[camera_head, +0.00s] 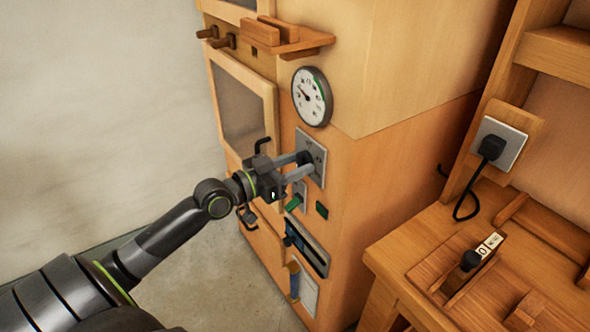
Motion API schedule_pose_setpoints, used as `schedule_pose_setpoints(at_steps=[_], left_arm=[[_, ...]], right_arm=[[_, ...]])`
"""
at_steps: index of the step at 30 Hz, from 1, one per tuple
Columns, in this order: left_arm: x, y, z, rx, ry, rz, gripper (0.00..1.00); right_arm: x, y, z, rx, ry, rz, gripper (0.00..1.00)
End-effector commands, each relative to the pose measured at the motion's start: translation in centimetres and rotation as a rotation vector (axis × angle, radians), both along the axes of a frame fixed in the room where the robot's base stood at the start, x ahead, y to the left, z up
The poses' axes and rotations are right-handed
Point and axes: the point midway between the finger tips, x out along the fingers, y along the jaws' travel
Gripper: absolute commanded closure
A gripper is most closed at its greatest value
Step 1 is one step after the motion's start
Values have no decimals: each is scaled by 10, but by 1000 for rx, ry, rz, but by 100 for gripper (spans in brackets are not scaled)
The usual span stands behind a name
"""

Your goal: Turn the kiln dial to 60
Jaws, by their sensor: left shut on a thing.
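The kiln dial (307,158) is a dark knob on a grey square plate (319,172) on the side of the wooden kiln cabinet. My left gripper (305,164) reaches in from the left and is shut on the dial. The fingers hide part of the dial and its plate, and I cannot read the dial's setting. A round white gauge (312,97) with a green arc and a dark needle sits above the plate. My right gripper is not in view.
Below the dial are green parts (321,210), a dark slotted panel (306,248) and a blue handle (294,281). A wooden shelf (290,42) juts out above the gauge. At right, a wooden bench (419,246) holds a lever switch (471,260); a black plug (492,147) hangs above.

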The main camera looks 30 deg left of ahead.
Motion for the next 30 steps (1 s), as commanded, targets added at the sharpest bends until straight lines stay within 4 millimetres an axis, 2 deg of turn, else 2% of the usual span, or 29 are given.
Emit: schedule_pose_setpoints(at_steps=[1, 11, 12, 16, 26, 30], left_arm=[[0, 0, -2, 18, -9, -1, 84], [0, 0, 0, 36, -15, 1, 84], [0, 0, 0, 36, -15, 1, 57], [0, 0, 0, 36, -15, 1, 40], [-2, 1, 0, 35, -14, 1, 40], [-12, 6, -1, 39, -13, 2, 40]], right_arm=[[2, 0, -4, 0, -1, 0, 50], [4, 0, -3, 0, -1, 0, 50], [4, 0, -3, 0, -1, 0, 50], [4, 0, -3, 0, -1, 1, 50], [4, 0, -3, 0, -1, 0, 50], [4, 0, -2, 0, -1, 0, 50]])
